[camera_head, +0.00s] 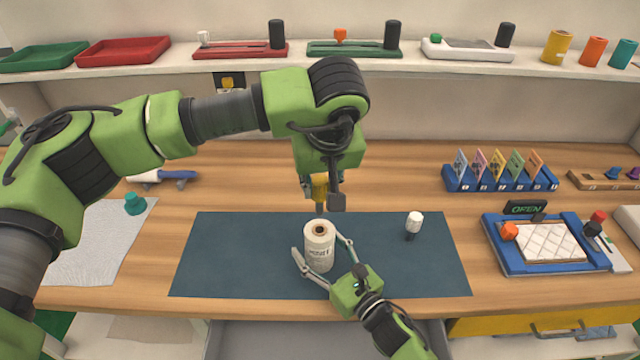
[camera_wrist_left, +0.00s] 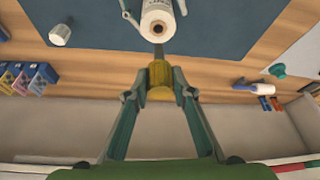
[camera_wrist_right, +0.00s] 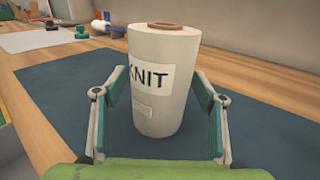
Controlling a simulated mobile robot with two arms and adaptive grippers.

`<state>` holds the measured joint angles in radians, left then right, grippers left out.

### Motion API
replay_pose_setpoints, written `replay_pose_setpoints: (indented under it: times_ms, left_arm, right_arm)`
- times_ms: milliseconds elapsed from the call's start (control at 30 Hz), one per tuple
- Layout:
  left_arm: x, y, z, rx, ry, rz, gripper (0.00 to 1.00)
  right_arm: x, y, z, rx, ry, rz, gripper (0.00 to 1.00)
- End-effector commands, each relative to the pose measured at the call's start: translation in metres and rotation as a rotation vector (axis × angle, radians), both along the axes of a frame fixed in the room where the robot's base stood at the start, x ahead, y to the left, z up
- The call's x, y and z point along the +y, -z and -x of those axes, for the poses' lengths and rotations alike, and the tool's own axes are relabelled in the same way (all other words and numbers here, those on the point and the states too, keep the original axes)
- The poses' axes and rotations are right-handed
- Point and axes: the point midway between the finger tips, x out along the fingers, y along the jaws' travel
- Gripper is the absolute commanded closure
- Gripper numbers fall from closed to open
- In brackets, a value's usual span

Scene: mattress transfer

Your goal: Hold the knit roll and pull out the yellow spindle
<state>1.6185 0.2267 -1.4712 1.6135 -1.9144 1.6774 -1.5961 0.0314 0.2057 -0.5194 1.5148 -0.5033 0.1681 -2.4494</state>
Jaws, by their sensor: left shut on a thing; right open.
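The white knit roll (camera_head: 319,246) stands upright on the dark blue mat (camera_head: 240,255), its KNIT label facing the right wrist camera (camera_wrist_right: 150,80). Its brown core shows a dark, empty hole on top. My left gripper (camera_head: 320,190) is shut on the yellow spindle (camera_wrist_left: 160,80). In the head view the spindle (camera_head: 319,187) is above and behind the roll, apart from it. My right gripper (camera_head: 324,250) is open, with one finger on each side of the roll. In the right wrist view, gaps show between the fingers and the roll.
A small white-topped item (camera_head: 415,222) stands on the mat to the right. A blue-framed quilted panel (camera_head: 545,245) and a blue card rack (camera_head: 498,180) are farther right. A grey cloth (camera_head: 92,240) with a teal knob (camera_head: 135,203) lies left. The mat's left part is clear.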

Motion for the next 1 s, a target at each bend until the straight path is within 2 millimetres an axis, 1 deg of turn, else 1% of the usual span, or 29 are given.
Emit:
replay_pose_setpoints:
  times_ms: [167,400,600,767,1000]
  left_arm:
    - [0.0,0.0,0.0,-0.001,0.0,0.001,1.0]
    - [0.0,0.0,0.0,-0.001,0.0,0.001,1.0]
    - [0.0,0.0,0.0,-0.001,0.0,0.0,1.0]
    - [0.0,0.0,0.0,-0.001,0.0,0.0,1.0]
    - [0.0,0.0,0.0,-0.001,0.0,0.001,1.0]
  right_arm:
    - [-0.011,0.002,0.015,0.002,0.001,0.002,0.36]
    - [-0.04,0.002,0.057,0.004,0.001,0.003,0.36]
    - [-0.06,0.001,0.085,0.002,0.001,0.002,0.36]
    - [-0.067,0.001,0.096,0.001,0.0,0.0,0.36]
    - [-0.069,0.0,0.098,0.001,0.0,0.001,0.36]
